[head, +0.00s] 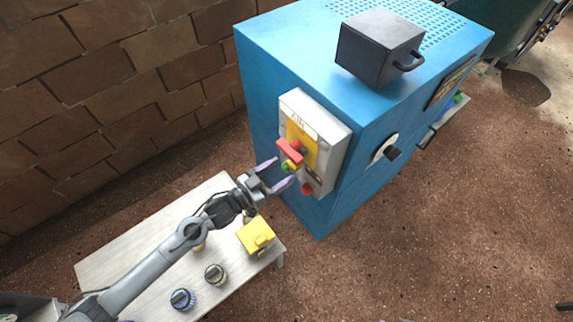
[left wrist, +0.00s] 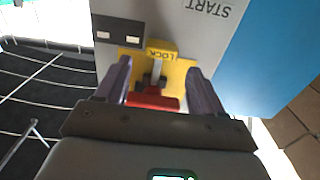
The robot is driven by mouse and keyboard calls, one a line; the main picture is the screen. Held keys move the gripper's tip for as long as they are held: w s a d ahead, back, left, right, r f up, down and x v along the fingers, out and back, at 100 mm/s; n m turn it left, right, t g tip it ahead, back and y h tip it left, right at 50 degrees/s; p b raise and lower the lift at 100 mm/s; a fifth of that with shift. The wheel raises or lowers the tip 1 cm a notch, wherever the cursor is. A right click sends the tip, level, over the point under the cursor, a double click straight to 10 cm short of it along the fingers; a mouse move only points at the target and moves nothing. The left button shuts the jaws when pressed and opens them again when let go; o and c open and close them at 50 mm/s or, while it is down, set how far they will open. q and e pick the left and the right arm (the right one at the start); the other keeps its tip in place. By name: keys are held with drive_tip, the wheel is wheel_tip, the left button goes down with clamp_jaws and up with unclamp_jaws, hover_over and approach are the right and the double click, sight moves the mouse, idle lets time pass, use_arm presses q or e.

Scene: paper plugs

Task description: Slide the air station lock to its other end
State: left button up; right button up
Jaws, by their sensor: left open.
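The air station (head: 336,160) is a light grey box with a yellow panel on the front face of the blue cabinet. A red handle (head: 289,151) sticks out from it, with small yellow and green parts beside it. My left gripper (head: 280,174) is open just in front of these parts, fingers towards the panel. In the left wrist view, the yellow piece marked LOCK (left wrist: 161,50) lies between and just beyond the open fingers (left wrist: 158,72). The red handle (left wrist: 152,99) shows nearer, between the fingers. I cannot tell whether a finger touches anything. My right gripper is not in view.
The blue cabinet (head: 275,85) carries a dark grey box (head: 372,50) on top. A low table (head: 130,250) below my left arm holds a yellow box (head: 256,235) and several round knob-like pieces. A brick wall stands behind. The floor at right is mostly clear.

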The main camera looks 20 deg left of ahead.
use_arm(q)
drive_tip(key=p+v, duration=0.1)
drive_tip(key=v, duration=0.6)
idle(0.3)
drive_tip(key=s+d+r+n+y+p, duration=0.4)
drive_tip(key=s, duration=0.1)
drive_tip(key=s+a+f+g+y+p, duration=0.1)
drive_tip(key=s+a+g+y, duration=0.1)
drive_tip(key=s+g, duration=0.45)
drive_tip(key=s+a+f+g+y+p, duration=0.1)
drive_tip(key=s+a+g+y, duration=0.15)
drive_tip(key=s+g, duration=0.45)
wheel_tip(320, 180, up, 37)
drive_tip(key=s+t+p, duration=0.1)
drive_tip(key=p, duration=3.6)
drive_tip(key=shift+d+r, duration=0.2)
drive_tip(key=shift+d, duration=0.05)
